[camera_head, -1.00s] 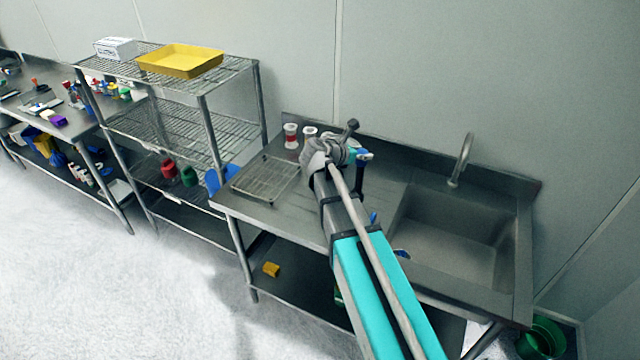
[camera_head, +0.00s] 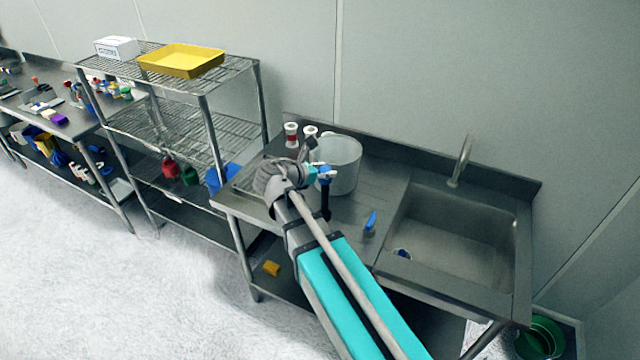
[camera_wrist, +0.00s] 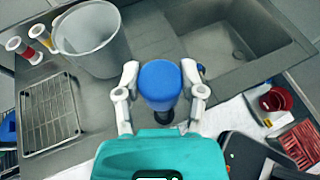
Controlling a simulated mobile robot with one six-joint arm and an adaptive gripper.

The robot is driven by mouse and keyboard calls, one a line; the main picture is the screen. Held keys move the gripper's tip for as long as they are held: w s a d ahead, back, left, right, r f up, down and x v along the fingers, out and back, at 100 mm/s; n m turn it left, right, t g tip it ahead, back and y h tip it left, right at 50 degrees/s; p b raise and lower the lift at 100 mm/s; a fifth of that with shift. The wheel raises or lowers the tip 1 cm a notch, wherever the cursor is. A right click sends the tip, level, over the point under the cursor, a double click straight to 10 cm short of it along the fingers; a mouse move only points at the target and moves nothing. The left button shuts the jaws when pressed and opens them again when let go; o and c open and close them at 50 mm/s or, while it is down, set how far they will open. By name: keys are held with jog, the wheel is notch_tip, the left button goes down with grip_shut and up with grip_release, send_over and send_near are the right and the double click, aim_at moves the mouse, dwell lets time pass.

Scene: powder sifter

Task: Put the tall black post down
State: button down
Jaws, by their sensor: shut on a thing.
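The tall black post (camera_head: 326,205) stands upright in my gripper (camera_head: 320,172), over the steel counter left of the sink. In the wrist view its blue top (camera_wrist: 159,82) sits between the two pale fingers of my gripper (camera_wrist: 161,90), which are shut on it. A small dark part shows below the blue top. I cannot tell whether the post's foot touches the counter. My arm hides part of the counter in the head view.
A grey bucket (camera_head: 343,165) stands close behind the post. Red-and-white jars (camera_head: 291,135) are at the back wall. A wire rack (camera_wrist: 48,112) lies at the left. A blue-handled item (camera_head: 370,223) is near the sink (camera_head: 450,235). Counter between rack and sink is partly bare.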

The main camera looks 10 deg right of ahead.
jog(key=w+d+f+b, duration=0.2)
jog(key=w+f+b, duration=0.7)
jog(key=w, duration=0.4)
jog(key=shift+d, duration=0.2)
jog(key=shift+f, duration=0.1)
jog(key=shift+w+d+f+b, duration=0.1)
jog(key=shift+w+f+b, duration=0.1)
jog(key=shift+f+b, duration=0.8)
jog(key=shift+w+f+b, duration=0.2)
jog(key=shift+f+b, duration=0.75)
jog(key=shift+b, duration=0.05)
jog(key=shift+f, duration=0.1)
jog(key=shift+c, duration=1)
grip_release()
